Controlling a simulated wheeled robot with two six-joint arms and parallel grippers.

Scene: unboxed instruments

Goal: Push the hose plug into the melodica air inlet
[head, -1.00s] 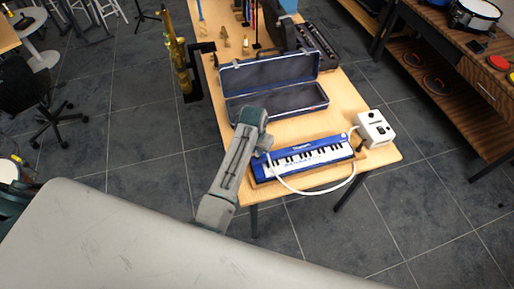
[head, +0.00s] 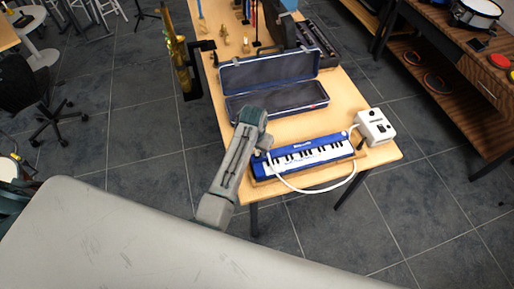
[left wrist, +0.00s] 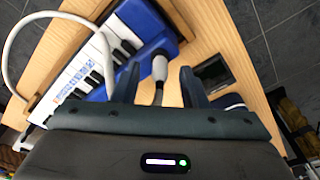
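The blue melodica (head: 308,155) with white and black keys lies on the wooden table; its end also shows in the left wrist view (left wrist: 150,22). A white hose (head: 310,191) loops along its front, and it also shows in the left wrist view (left wrist: 12,48). A pale plug (left wrist: 160,68) sits at the melodica's near end, in line with a blue nub. I cannot tell how deep it is in the inlet. My left gripper (left wrist: 160,82) is open, its fingers on either side of the plug with gaps; it also shows in the head view (head: 264,146). My right gripper is out of view.
An open blue case (head: 278,103) stands behind the melodica. A white box (head: 374,127) sits at the table's right end, near the hose. A dark flat object (left wrist: 213,73) lies beside the gripper. A saxophone (head: 181,62) stands left of the table.

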